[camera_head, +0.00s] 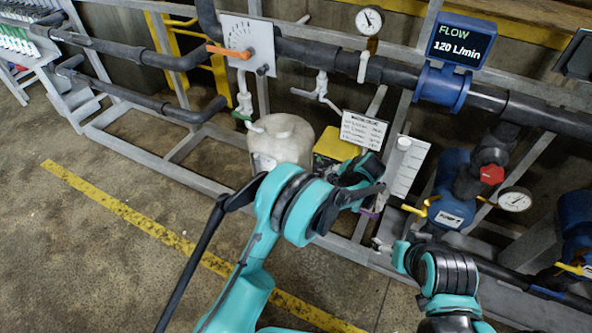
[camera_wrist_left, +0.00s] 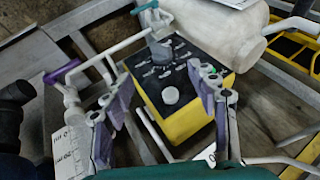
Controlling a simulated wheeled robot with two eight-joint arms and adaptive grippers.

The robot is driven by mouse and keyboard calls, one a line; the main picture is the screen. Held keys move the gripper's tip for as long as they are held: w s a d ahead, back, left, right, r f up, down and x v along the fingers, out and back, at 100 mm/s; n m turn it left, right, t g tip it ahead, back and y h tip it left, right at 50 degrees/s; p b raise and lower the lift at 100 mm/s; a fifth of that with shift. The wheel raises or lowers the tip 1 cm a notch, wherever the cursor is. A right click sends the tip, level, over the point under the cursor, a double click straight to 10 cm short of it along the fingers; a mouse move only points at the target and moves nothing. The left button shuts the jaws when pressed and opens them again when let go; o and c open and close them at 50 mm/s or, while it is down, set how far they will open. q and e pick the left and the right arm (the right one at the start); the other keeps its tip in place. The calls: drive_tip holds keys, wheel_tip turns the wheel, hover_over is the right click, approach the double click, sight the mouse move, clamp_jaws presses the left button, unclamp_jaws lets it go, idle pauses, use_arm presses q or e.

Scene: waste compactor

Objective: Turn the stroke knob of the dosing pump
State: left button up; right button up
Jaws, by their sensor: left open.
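The dosing pump is a yellow box (camera_head: 331,147) in the head view, partly hidden by my left gripper and a sign. In the left wrist view the yellow pump (camera_wrist_left: 197,120) shows a black top panel with white markings. I cannot tell from labels which is the stroke knob. My left gripper (camera_wrist_left: 160,80) is open over the panel, its fingers apart on either side of the pale knob; it also shows in the head view (camera_head: 364,177). My right gripper (camera_head: 392,250) is low at the right, its fingers unclear.
A white tank (camera_head: 281,140) stands left of the pump. A written sign (camera_head: 364,130) and a white gauge tube (camera_head: 402,165) are close to the left gripper. A purple-handled pipe valve (camera_wrist_left: 62,70) is beside the pump. The floor in front of the frame is open.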

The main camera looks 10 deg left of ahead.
use_arm(q)
drive_tip(key=x, duration=1.2)
drive_tip(key=shift+a+r, duration=0.1)
drive_tip(key=shift+a, duration=0.1)
drive_tip(key=s+a+r+h, duration=0.1)
drive_tip(key=s+a+r, duration=0.2)
drive_tip(key=r, duration=0.5)
drive_tip(key=s+a+r+n+h+p, duration=0.1)
drive_tip(key=s+a+r+h, duration=0.1)
drive_tip(key=s+r, duration=0.3)
drive_tip(key=s+a+r+n+g+h+p, duration=0.1)
drive_tip(key=s+a+r, duration=0.3)
drive_tip(key=r, duration=0.8)
drive_tip(key=shift+s+a+r+h, duration=0.25)
drive_tip(key=shift+s+a+h, duration=0.2)
drive_tip(key=shift+h, duration=0.25)
use_arm(e)
drive_tip(key=v, duration=0.3)
drive_tip(key=shift+s+a+f, duration=0.1)
drive_tip(key=shift+a+f, duration=0.05)
drive_tip(key=shift+a, duration=0.15)
